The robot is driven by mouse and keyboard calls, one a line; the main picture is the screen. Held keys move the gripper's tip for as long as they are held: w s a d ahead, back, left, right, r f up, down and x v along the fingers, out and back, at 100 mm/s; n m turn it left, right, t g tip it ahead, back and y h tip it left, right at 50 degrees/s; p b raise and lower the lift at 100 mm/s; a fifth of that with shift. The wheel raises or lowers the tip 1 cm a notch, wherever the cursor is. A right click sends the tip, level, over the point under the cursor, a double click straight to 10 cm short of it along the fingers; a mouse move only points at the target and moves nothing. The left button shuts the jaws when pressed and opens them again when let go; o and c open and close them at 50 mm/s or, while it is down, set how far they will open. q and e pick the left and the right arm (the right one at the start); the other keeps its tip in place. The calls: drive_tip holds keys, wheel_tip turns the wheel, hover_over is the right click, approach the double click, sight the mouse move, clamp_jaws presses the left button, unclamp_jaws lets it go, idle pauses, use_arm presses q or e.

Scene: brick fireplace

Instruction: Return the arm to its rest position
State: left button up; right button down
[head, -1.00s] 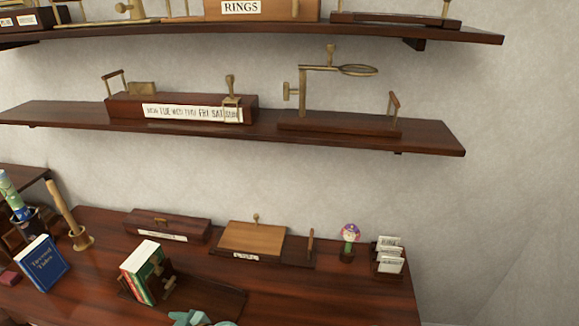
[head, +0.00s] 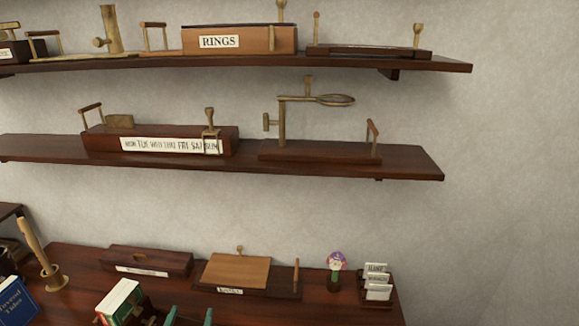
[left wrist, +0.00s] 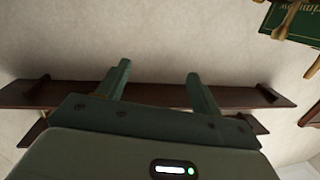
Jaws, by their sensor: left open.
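My left gripper (head: 189,316) shows only as two green fingertips at the bottom edge of the head view, in front of the desk. In the left wrist view the gripper (left wrist: 157,76) has its two green fingers spread apart, with nothing between them. Behind the fingers is the pale wall with a dark wooden shelf (left wrist: 50,94). The rest of my left arm is hidden below the head view. My right gripper is not in view.
The desk (head: 75,264) holds a book stand with green books (head: 122,301), a brown box (head: 148,261), a sloped box (head: 235,272), a small figure (head: 336,264) and a card holder (head: 377,284). Two wall shelves (head: 410,163) hang above. A green book (left wrist: 295,20) shows upper right.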

use_arm(q)
drive_tip(key=s+d+m+g+h, duration=0.3)
drive_tip(key=s+d+m+h, duration=0.1)
drive_tip(key=s+m, duration=0.15)
drive_tip(key=s+a+r+m+g+y, duration=0.15)
drive_tip(key=s+a+g+y, duration=0.3)
drive_tip(key=s, duration=0.45)
drive_tip(key=s+a+r+g+y, duration=0.3)
drive_tip(key=s+a, duration=0.3)
drive_tip(key=s, duration=0.2)
drive_tip(key=s+d+f+n+g+h+b, duration=0.1)
drive_tip(key=s+d+f+g+h+b, duration=0.15)
drive_tip(key=f, duration=1.45)
drive_tip(key=s+d+f+g+h+b, duration=0.1)
drive_tip(key=s+d+f+b, duration=0.15)
drive_tip(key=f, duration=1.45)
drive_tip(key=s+f+n+g+h+b, duration=0.1)
drive_tip(key=s+f+n+g+b, duration=0.1)
drive_tip(key=s+f, duration=1.4)
drive_tip(key=s+b, duration=0.1)
drive_tip(key=s, duration=0.2)
drive_tip(key=shift+a+f+n+b, duration=0.3)
drive_tip(key=shift+f+n+b, duration=0.1)
drive_tip(key=shift+s, duration=0.1)
